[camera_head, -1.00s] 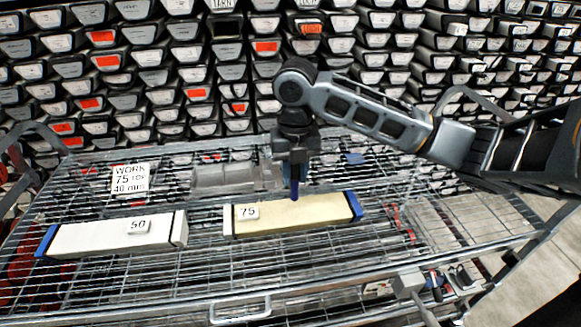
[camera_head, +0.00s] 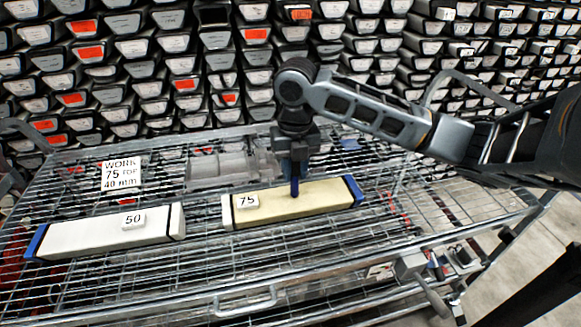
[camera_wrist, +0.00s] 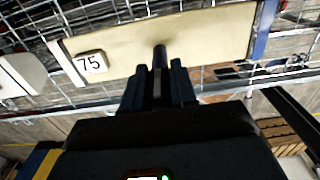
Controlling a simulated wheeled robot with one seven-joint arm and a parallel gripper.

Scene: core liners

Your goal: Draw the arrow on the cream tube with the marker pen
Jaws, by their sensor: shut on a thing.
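The cream tube (camera_head: 300,202) lies on the wire shelf with a "75" tag near its left end and a blue cap on its right end. It also fills the top of the wrist view (camera_wrist: 205,38). My gripper (camera_head: 295,177) is shut on the dark blue marker pen (camera_head: 295,188) and holds it roughly upright over the middle of the tube. In the wrist view the pen (camera_wrist: 160,58) points at the tube's face from between the fingers (camera_wrist: 159,88). I cannot tell whether the tip touches. No arrow mark is visible on the tube.
A white tube (camera_head: 95,235) tagged "50" lies to the left. A sign (camera_head: 121,174) reading "WORK 75 TOP 40 mm" stands behind it. A clear tray (camera_head: 222,170) sits behind the cream tube. Racks of stored trays fill the back.

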